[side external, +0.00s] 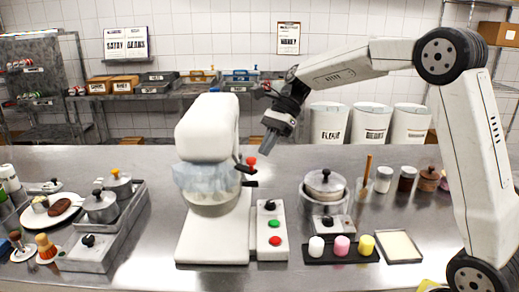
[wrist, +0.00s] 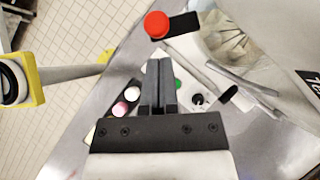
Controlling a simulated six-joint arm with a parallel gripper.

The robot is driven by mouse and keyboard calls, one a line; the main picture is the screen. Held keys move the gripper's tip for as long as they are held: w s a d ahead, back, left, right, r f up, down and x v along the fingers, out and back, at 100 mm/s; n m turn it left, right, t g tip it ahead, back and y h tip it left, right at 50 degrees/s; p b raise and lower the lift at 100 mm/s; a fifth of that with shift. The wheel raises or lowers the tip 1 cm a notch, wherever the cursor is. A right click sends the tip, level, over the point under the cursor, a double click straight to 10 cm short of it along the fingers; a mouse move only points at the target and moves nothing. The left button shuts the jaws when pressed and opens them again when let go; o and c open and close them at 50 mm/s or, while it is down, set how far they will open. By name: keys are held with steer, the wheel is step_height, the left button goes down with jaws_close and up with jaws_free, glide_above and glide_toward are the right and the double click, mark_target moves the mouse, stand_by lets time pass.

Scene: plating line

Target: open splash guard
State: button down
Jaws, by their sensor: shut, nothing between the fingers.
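The splash guard (side external: 205,180) is a translucent, bluish shield around the top of the bowl on a white stand mixer (side external: 207,130). It also shows in the wrist view (wrist: 235,45) at the upper right. A red knob (side external: 251,161) on a short black arm sticks out at the mixer's right side. The knob is at the top of the wrist view (wrist: 157,24). My gripper (side external: 267,145) is shut and empty, pointing down just right of and above the red knob. In the wrist view its closed fingers (wrist: 160,64) are apart from the knob.
The mixer's control panel (side external: 270,228) has a black knob and red and green buttons. A lidded pot (side external: 325,185) and a black tray with white, pink and yellow items stand to the right. Pots and plates fill the left counter. Several white bins stand behind.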

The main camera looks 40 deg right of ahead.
mark_target(254, 161)
steer(key=shift+a+f, duration=0.1)
steer(key=shift+a, duration=0.65)
steer(key=shift+s+a+m+t, duration=0.2)
steer(key=shift+a+m, duration=0.05)
steer(key=shift+a, duration=0.4)
steer(key=shift+s+a+m+t, duration=0.2)
steer(key=shift+a+m, duration=0.1)
steer(key=shift+a, duration=0.3)
steer(key=shift+s+a+m+t, duration=0.15)
steer(key=shift+a+m+t, duration=0.1)
steer(key=shift+a, duration=0.4)
steer(key=shift+d, duration=0.1)
